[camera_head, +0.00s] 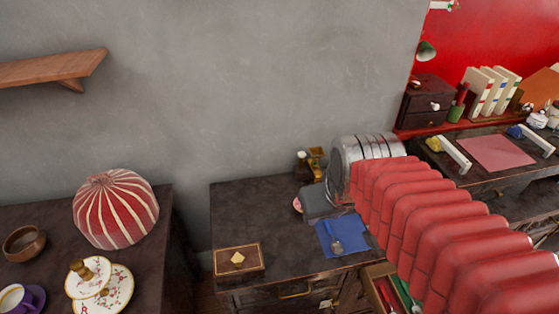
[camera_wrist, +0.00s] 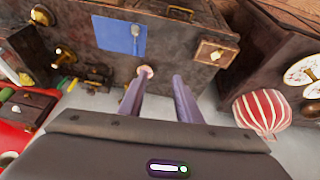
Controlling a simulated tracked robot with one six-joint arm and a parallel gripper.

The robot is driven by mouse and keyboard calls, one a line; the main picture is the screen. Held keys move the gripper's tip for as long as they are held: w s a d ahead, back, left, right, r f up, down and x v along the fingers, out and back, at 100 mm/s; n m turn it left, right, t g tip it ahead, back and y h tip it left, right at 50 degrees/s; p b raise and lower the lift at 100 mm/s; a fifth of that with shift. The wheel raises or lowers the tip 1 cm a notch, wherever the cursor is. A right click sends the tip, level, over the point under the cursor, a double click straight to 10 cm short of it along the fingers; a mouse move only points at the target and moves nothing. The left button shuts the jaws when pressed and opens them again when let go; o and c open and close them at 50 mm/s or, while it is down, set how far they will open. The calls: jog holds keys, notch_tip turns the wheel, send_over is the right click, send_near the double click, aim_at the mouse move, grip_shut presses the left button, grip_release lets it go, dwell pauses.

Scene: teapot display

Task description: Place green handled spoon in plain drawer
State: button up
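My gripper (camera_wrist: 158,77) is open in the wrist view, its two fingers apart with nothing between them. In the head view its grey body (camera_head: 319,202) hangs above the back of the middle dark table, and its fingers are hard to make out. A blue cloth (camera_head: 326,232) lies on that table with a small silvery spoon-like thing (camera_head: 337,247) on it; the cloth also shows in the wrist view (camera_wrist: 115,36). An open drawer (camera_head: 375,281) at the lower right holds a green, handle-like thing (camera_head: 404,294), partly hidden by my arm. A drawer front with a brass handle (camera_head: 295,293) is below the table.
A wooden box (camera_head: 238,260) sits at the table's front left. A striped cozy (camera_head: 116,210), a bowl (camera_head: 24,243) and plates (camera_head: 101,287) stand on the left table. Small brass items (camera_head: 309,165) stand at the back. A pink mat (camera_head: 497,152) lies on the right desk.

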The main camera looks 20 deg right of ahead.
jog(key=s+a+r, duration=0.2)
jog(key=s+a, duration=0.1)
jog(key=a, duration=0.1)
jog(key=shift+s+a+r+t+y, duration=0.15)
jog(key=shift+s+a+t+y, duration=0.15)
jog(key=shift+s+t, duration=0.1)
